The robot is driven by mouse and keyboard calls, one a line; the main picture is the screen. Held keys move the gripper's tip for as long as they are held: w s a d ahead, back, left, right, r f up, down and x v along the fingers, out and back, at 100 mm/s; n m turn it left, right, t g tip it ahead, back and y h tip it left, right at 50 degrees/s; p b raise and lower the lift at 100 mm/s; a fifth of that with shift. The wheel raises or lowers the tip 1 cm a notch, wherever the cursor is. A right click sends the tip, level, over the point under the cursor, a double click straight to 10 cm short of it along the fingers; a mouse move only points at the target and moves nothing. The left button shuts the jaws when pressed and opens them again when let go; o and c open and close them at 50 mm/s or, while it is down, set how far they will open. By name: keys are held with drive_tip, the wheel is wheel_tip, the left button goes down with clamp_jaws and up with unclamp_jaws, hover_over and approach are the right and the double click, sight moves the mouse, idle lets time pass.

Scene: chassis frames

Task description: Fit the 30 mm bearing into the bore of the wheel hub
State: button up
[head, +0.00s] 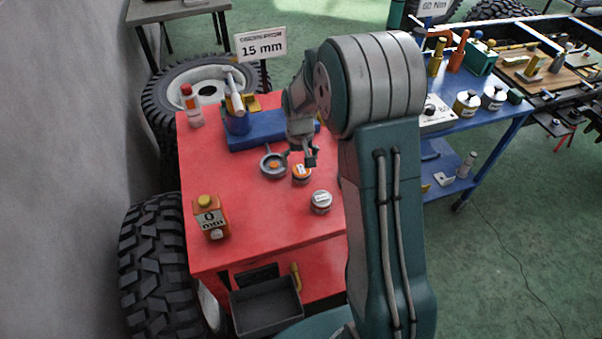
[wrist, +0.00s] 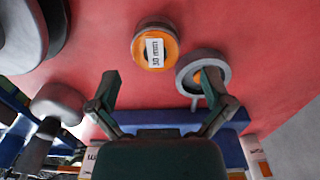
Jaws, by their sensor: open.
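The 30 mm bearing (wrist: 170,60), orange with a dark rim, lies on the red bench top with its "30 mm" label up; in the head view it (head: 301,177) sits just below my gripper (head: 310,158). In the wrist view my gripper (wrist: 160,78) is open and empty, fingers spread, with the bearing ahead of the gap and the ring near the right finger.
A silver-topped round part (head: 320,203) stands at the bench's right edge. A blue block (head: 270,132) with a cup lies behind. The red bench's (head: 235,190) middle left is clear.

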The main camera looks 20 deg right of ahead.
sight(301, 169)
drive_tip(key=f, duration=0.5)
drive_tip(key=shift+w+d+f, duration=0.1)
drive_tip(key=shift+w+d, duration=0.05)
drive_tip(key=shift+d, duration=0.1)
drive_tip(key=c, duration=1.2)
